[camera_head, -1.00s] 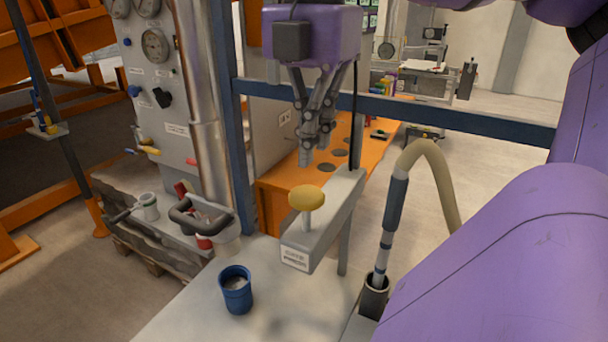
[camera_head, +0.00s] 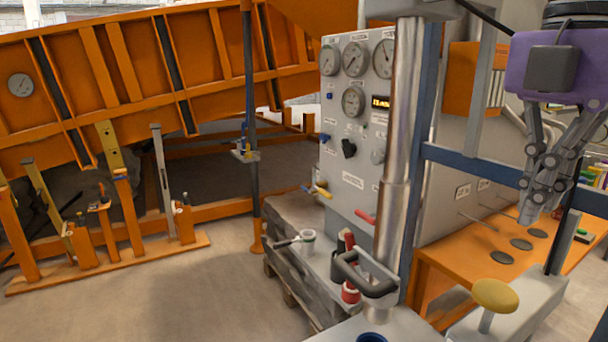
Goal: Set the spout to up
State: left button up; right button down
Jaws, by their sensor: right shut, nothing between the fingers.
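My right gripper (camera_head: 530,212) hangs fingers down at the right of the view, above the orange bench. It is shut and holds nothing. No part in view is clearly marked as the spout, and I cannot tell which one it is. A small white fitting with a dark side handle (camera_head: 307,240) stands on the ledge below the gauge panel, well left of the gripper. Yellow and red levers stick out low on the gauge panel (camera_head: 352,205). My left gripper is not in view.
A tilted orange sandbed (camera_head: 215,60) fills the left back. A shiny metal column (camera_head: 398,150) and a blue frame bar (camera_head: 470,167) stand between the panel and my gripper. A yellow knob (camera_head: 495,294) is at the lower right.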

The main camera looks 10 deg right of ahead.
aim_at(380, 291)
jog(key=k+j, duration=0.35)
jog(key=j, duration=0.15)
jog(key=k+j, duration=0.4)
jog(key=j, duration=0.1)
